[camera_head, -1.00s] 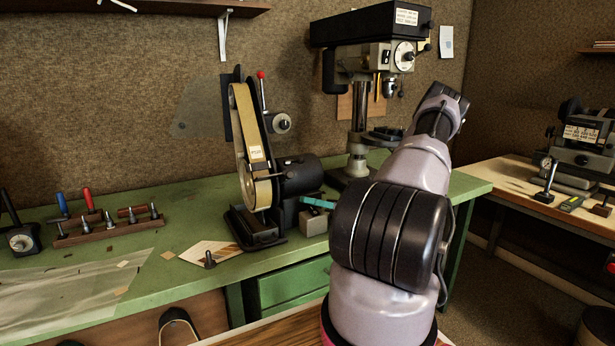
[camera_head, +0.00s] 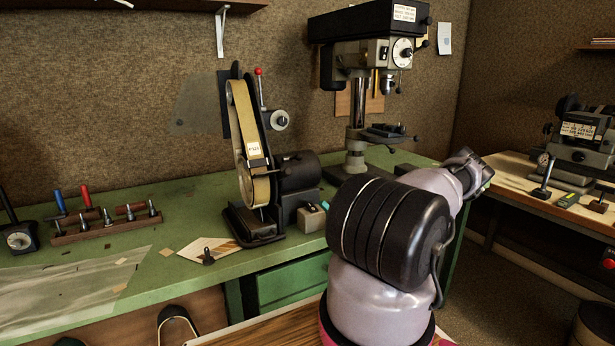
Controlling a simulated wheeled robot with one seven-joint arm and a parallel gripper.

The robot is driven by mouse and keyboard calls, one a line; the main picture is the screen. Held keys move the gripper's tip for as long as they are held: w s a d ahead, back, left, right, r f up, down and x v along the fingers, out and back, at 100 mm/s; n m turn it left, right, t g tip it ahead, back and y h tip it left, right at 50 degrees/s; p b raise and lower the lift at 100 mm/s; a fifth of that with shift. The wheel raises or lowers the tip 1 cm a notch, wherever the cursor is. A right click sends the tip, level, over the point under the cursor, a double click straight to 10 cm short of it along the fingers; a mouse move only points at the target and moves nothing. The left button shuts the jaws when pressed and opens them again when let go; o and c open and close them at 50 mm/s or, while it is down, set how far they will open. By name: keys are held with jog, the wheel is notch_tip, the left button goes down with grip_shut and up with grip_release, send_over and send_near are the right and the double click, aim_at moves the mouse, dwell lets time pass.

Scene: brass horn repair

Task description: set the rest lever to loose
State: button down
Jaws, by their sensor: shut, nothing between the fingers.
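The belt sander (camera_head: 248,170) stands on the green bench, its tan belt upright. A lever with a red ball knob (camera_head: 258,72) stands upright behind the belt, and a round grey-and-black knob (camera_head: 279,120) is at its right. A small dark handle (camera_head: 292,158) shows near the black motor housing. No label shows which of these is the rest lever, and I cannot tell its setting. My arm rises at the right front, its visible far end right of the sander and apart from it. My gripper cannot be made out.
A drill press (camera_head: 357,110) stands behind the sander to the right. A wooden tool rack (camera_head: 105,228) and a dial instrument (camera_head: 20,238) are on the left. A small dark piece (camera_head: 208,257) lies at the bench front. Another machine (camera_head: 578,135) stands on the right-hand table.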

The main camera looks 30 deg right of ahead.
aim_at(292, 158)
jog(key=d+r+x, duration=0.1)
jog(key=d+x, duration=0.1)
jog(key=x, duration=1)
jog(key=shift+w+r, duration=0.45)
jog(key=shift+r, duration=0.1)
